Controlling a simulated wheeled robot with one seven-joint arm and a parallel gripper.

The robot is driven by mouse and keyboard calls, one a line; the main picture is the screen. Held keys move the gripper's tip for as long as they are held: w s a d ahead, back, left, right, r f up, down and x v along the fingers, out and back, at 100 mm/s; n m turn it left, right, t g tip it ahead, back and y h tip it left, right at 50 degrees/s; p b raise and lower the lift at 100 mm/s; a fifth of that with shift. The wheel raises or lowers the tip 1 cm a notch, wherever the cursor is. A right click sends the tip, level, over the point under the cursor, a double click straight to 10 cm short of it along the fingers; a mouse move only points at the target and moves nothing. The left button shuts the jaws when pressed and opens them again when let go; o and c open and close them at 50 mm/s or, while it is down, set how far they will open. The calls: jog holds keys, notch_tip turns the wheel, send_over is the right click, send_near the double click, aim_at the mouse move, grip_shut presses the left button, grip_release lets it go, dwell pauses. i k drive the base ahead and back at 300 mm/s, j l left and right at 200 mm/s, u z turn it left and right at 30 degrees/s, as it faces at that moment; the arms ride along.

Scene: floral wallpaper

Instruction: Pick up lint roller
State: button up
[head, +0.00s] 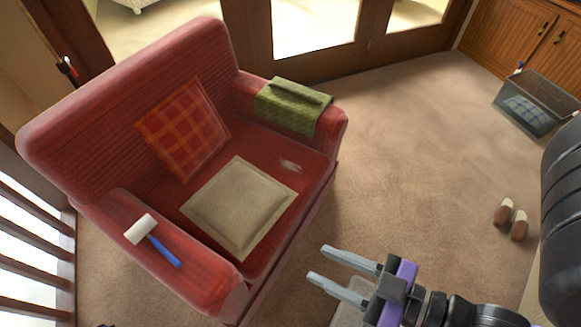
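The lint roller (154,240) has a white roller head and a blue handle. It lies on top of the near left armrest of the red armchair (125,80). My gripper (318,263) is at the lower middle of the head view, to the right of the armchair's front. Its two grey fingers point left and are spread apart with nothing between them. It is well apart from the lint roller.
A beige cushion (238,207) lies on the seat and a plaid cushion (184,130) leans on the backrest. A green cloth (292,105) drapes the far armrest. Slippers (511,220) and a dark bin (535,105) are at right. A wooden railing (35,245) stands left. Carpet between is clear.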

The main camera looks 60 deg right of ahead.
aim_at(143, 226)
jog(key=i+j+u, duration=0.1)
jog(key=j, duration=0.25)
jog(key=i+j, duration=0.15)
jog(key=j, duration=0.2)
jog(key=i+j+u, duration=0.45)
jog(key=i+j, duration=0.45)
jog(key=i, duration=0.1)
